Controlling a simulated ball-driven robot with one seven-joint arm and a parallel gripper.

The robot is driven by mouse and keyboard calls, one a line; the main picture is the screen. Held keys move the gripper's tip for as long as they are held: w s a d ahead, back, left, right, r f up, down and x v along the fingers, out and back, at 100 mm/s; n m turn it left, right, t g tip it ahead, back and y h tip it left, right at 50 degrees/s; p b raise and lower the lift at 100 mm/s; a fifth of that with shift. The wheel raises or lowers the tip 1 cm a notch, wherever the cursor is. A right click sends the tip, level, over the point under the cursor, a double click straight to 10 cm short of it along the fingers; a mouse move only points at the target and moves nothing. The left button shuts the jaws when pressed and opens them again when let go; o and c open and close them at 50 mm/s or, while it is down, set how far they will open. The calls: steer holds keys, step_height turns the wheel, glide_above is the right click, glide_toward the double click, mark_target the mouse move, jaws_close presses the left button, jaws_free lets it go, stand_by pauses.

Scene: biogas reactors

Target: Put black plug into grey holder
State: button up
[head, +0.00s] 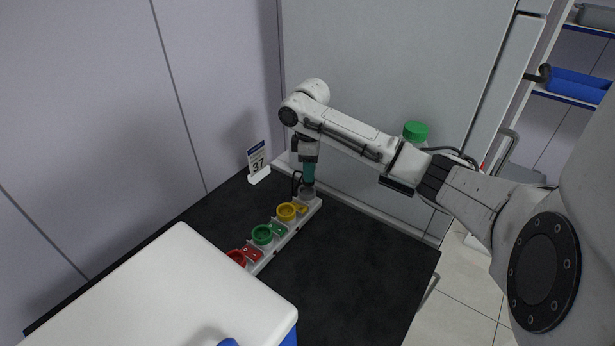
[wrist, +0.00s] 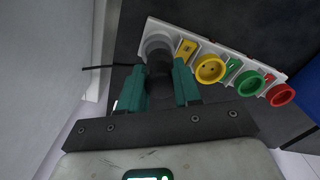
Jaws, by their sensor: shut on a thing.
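The black plug (wrist: 159,58) is between the two teal fingers of my gripper (wrist: 159,80) in the wrist view, and the fingers are shut on it. Its front end overlaps the grey holder (wrist: 148,41), the end socket of a white rail. I cannot tell whether the plug is inside the holder or just in front of it. In the head view my gripper (head: 308,176) points down directly over the grey holder (head: 309,194) at the far end of the rail. The plug is mostly hidden there by the fingers.
The white rail (wrist: 225,48) also carries a yellow holder (head: 287,212), a green holder (head: 262,235) and a red holder (head: 237,258). A sign reading 37 (head: 258,164) stands left of my gripper. The black table (head: 340,265) is clear on the right. A white box lid (head: 190,285) is in front.

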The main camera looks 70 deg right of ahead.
steer(key=shift+w+d+f, duration=0.15)
steer(key=shift+w+f, duration=0.2)
steer(key=shift+f, duration=0.15)
steer(key=shift+f+p, duration=0.6)
steer(key=shift+f, duration=0.85)
steer(key=shift+f, duration=0.35)
steer(key=o, duration=1.1)
step_height(320, 180, up, 13)
steer(key=shift+f+b, duration=0.1)
steer(key=shift+b, duration=1)
